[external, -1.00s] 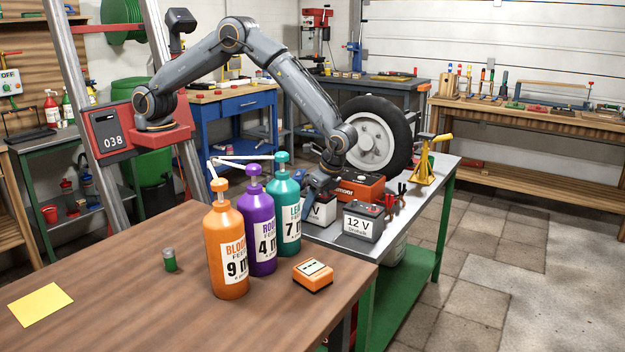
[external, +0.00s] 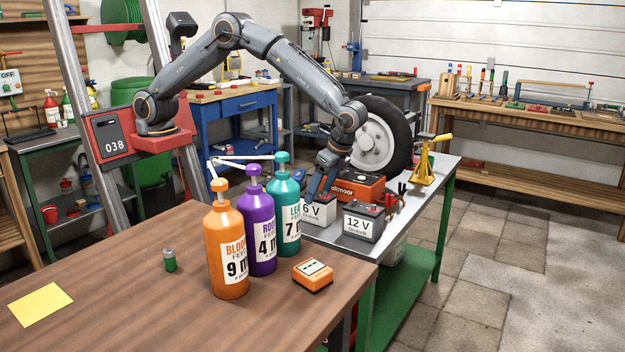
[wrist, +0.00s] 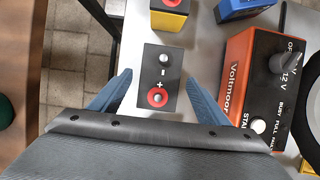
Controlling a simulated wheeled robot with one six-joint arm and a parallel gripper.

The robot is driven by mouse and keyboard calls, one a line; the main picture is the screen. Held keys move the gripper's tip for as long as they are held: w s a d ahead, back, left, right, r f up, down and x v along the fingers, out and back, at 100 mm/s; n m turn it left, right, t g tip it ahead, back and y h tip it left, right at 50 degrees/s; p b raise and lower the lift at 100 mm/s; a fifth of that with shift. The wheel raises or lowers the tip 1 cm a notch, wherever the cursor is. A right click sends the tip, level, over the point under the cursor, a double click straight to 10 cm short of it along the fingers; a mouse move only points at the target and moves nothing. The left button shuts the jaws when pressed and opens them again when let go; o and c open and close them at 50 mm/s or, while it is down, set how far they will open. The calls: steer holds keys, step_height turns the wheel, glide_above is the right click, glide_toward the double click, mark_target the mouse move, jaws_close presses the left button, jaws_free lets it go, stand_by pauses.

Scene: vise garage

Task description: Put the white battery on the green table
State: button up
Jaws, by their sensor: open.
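The white battery (external: 319,211), labelled 6 V, stands upright on a steel-topped table with a green frame. In the wrist view its dark top (wrist: 162,68) shows a red and a grey terminal. My gripper (external: 318,192) is over it, pointing down. In the wrist view my gripper (wrist: 159,82) is open, with one blue finger on each side of the battery top and visible gaps. I cannot tell how far down the fingers reach. A green-grey table (external: 88,136) stands at the left; the steel-topped table has a green lower shelf (external: 405,290).
A grey 12 V battery (external: 362,224) stands to the right. An orange charger (external: 358,187) sits close behind. Yellow (wrist: 170,20) and blue (wrist: 243,9) items are near in the wrist view. Orange (external: 227,255), purple (external: 260,235) and teal (external: 287,215) bottles stand in front.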

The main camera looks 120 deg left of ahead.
steer(key=v, duration=0.4)
steer(key=shift+w+r+b, duration=0.15)
steer(key=shift+r+b, duration=0.25)
steer(key=shift+s+d+r, duration=0.2)
steer(key=shift+s+d, duration=0.05)
steer(key=s+d+t, duration=0.1)
steer(key=s+d, duration=0.3)
steer(key=s, duration=0.6)
steer(key=s+d+t, duration=0.2)
steer(key=s+d, duration=0.2)
steer(key=s, duration=0.6)
steer(key=s+d+t, duration=0.1)
steer(key=s+d, duration=0.3)
steer(key=s, duration=0.6)
steer(key=shift+s, duration=0.35)
